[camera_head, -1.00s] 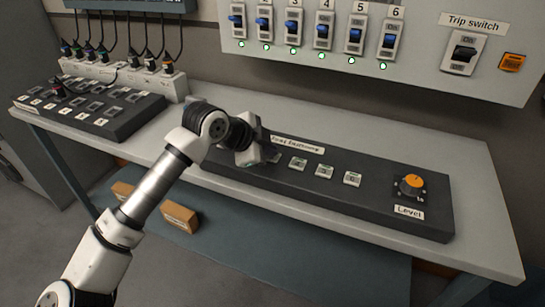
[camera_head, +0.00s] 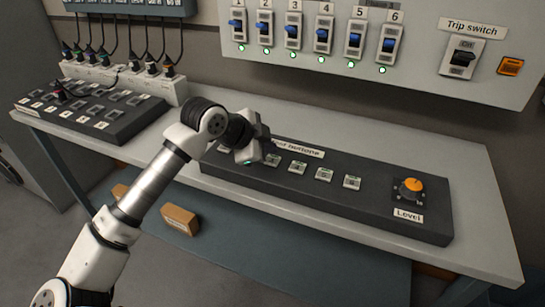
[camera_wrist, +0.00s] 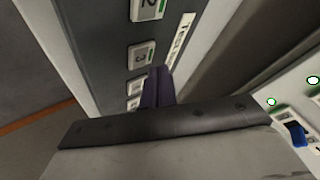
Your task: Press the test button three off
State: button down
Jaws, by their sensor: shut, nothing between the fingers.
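The dark test-button panel (camera_head: 385,212) lies on the bench with a row of white buttons. In the wrist view, button 3 (camera_wrist: 141,55) stands beside the tip of my gripper (camera_wrist: 157,80). Button 2 (camera_wrist: 147,8) is cut by the top edge and has a green strip. No bright green shows on button 3. The fingers are together and empty, and they partly cover the buttons beyond. In the head view, my gripper (camera_head: 257,150) is over the left part of the panel, hiding some buttons; numbers there are unreadable. I cannot tell whether the fingertips touch anything.
An orange knob (camera_head: 413,186) marked Level is at the panel's right end. A breaker board (camera_head: 420,67) with blue switches and green lights hangs behind. A black keypad box (camera_head: 120,128) and a white socket strip (camera_head: 125,82) are at the left. The bench front right is clear.

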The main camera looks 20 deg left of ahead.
aim_at(269, 161)
jog(key=shift+r+p, duration=1.15)
jog(key=shift+r, duration=1.45)
